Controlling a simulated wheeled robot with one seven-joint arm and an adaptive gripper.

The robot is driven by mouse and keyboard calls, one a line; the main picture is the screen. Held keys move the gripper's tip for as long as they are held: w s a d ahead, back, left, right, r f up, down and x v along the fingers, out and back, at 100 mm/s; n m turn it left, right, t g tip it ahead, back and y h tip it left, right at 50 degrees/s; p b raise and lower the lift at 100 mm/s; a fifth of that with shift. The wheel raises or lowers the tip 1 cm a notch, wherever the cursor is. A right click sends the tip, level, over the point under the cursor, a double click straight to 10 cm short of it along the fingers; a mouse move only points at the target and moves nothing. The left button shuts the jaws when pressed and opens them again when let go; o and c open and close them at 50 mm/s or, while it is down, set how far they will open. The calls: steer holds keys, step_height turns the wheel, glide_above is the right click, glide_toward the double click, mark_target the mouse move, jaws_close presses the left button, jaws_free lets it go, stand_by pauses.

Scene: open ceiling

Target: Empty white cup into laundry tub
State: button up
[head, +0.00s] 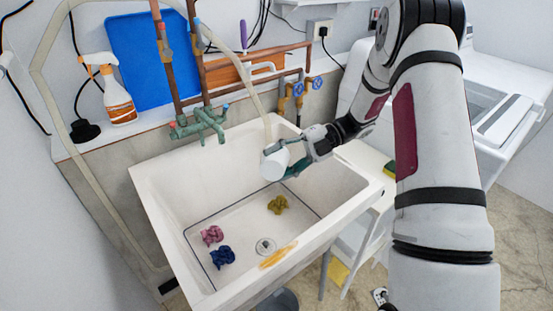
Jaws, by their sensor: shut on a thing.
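The white cup (274,165) is held over the laundry tub (158,200), near the tub's back right part. My gripper (285,160) is shut on the cup, reaching in from the right. The cup looks tilted, and its opening cannot be seen clearly. On the tub floor lie a pink knotted thing (212,235), a blue one (222,257) and an olive-yellow one (278,204), apart from the cup and below it. A drain (265,246) shows in the tub floor.
A green faucet (203,123) and copper pipes (168,60) stand behind the tub. A spray bottle (118,100) and blue board (150,58) are on the back ledge. A white machine (490,110) stands at right. An orange-yellow stain or strip (278,256) marks the tub's front.

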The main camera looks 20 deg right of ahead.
steer(key=n+p, duration=0.1)
steer(key=s+n+t+h+p, duration=0.1)
steer(key=p, duration=0.1)
steer(key=shift+s+a+r+t+h, duration=0.15)
steer(key=shift+s+a+t+h, duration=0.1)
steer(key=shift+s+t+h, duration=0.05)
steer(key=n+p, duration=0.1)
steer(key=n+t+h+p, duration=0.1)
steer(key=p, duration=0.1)
steer(key=s+t+h+p, duration=0.1)
steer(key=shift+a+f+n+p, duration=0.25)
steer(key=shift+f+n+p, duration=0.05)
steer(key=shift+n+p, duration=0.1)
steer(key=n+t+h+p, duration=0.1)
steer(key=p, duration=0.1)
steer(key=n+t+p, duration=0.2)
steer(key=shift+w+f+h, duration=0.15)
steer(key=shift+f+h, duration=0.2)
steer(key=shift+h, duration=0.05)
steer(key=n+t+p, duration=0.2)
steer(key=p, duration=0.1)
steer(key=shift+w+d+r+t+h, duration=0.1)
steer(key=shift+w+d+t+h, duration=0.1)
steer(key=shift+w+t+h, duration=0.15)
steer(key=shift+w+d+n+t+h+p, duration=0.15)
steer(key=shift+w+n+t+h+p, duration=0.2)
steer(key=shift+n+t+p, duration=0.5)
steer(key=shift+w, duration=0.1)
